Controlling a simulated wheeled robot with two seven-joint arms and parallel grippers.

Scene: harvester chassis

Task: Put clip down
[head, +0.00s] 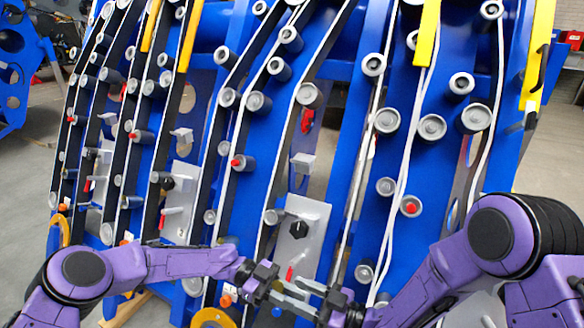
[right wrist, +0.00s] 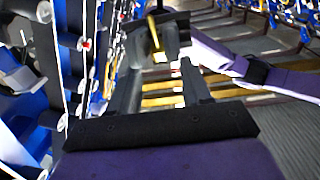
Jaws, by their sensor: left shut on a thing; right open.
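My left gripper (head: 262,282) is low in the middle of the head view, in front of the chassis. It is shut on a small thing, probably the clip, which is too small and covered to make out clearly. My right gripper (head: 296,293) is close beside it on the right, its grey fingers pointing left towards the left gripper. In the right wrist view its two dark fingers (right wrist: 160,78) stand apart with no object clearly held between them. A dark grey block with a brownish strip (right wrist: 158,38) shows beyond them, blurred.
The blue chassis (head: 235,185) with curved bars, rollers and white cables fills the head view. A grey plate with a black knob (head: 300,230) is just above the grippers. A yellow ring (head: 213,318) is below left. Grey floor (head: 25,150) shows at far left.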

